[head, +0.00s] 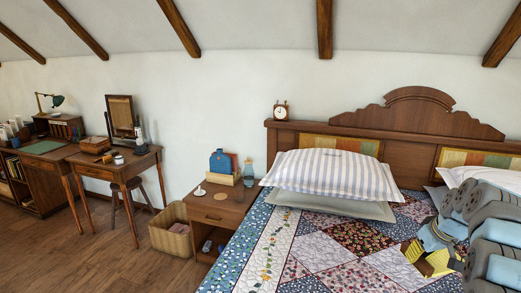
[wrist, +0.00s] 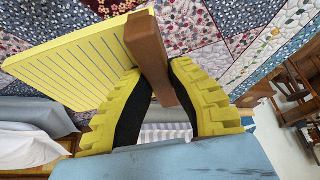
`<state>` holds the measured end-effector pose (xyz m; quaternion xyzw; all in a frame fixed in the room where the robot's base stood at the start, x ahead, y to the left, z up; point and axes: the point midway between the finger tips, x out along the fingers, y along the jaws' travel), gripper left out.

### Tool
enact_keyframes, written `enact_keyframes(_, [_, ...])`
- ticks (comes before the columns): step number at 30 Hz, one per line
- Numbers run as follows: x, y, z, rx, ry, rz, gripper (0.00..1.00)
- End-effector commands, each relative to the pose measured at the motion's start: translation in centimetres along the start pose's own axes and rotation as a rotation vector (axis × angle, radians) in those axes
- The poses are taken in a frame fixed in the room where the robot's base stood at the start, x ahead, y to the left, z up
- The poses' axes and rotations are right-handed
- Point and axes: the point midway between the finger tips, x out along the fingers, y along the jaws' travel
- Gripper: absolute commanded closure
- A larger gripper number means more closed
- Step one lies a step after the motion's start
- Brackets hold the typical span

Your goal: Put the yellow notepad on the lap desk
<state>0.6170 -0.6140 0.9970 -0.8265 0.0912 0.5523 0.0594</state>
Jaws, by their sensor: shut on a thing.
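The yellow notepad (wrist: 75,65), with blue ruled lines and a brown binding strip (wrist: 150,55), is in the wrist view. My gripper (wrist: 160,75) has yellow ribbed fingers with dark pads, shut on the notepad at its brown strip. The ruled sheet sticks out to the left of the fingers. In the head view my gripper (head: 422,252) is at the right, over the patchwork bed; the notepad is hard to tell from the yellow fingers there. I cannot make out a lap desk in either view.
The bed's quilt (head: 310,245) is bare left of my gripper. A striped pillow (head: 325,172) lies by the headboard (head: 415,115). A nightstand (head: 212,207) holds a blue item and a lamp. A basket (head: 170,232) and desks stand farther left.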

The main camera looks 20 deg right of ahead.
Motion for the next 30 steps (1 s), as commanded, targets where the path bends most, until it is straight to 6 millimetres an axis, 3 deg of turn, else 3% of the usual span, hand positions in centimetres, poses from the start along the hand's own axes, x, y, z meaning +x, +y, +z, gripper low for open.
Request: enact_keyframes(30, [1.1,-1.7,-1.3,-0.039,-0.005,-0.010,1.00])
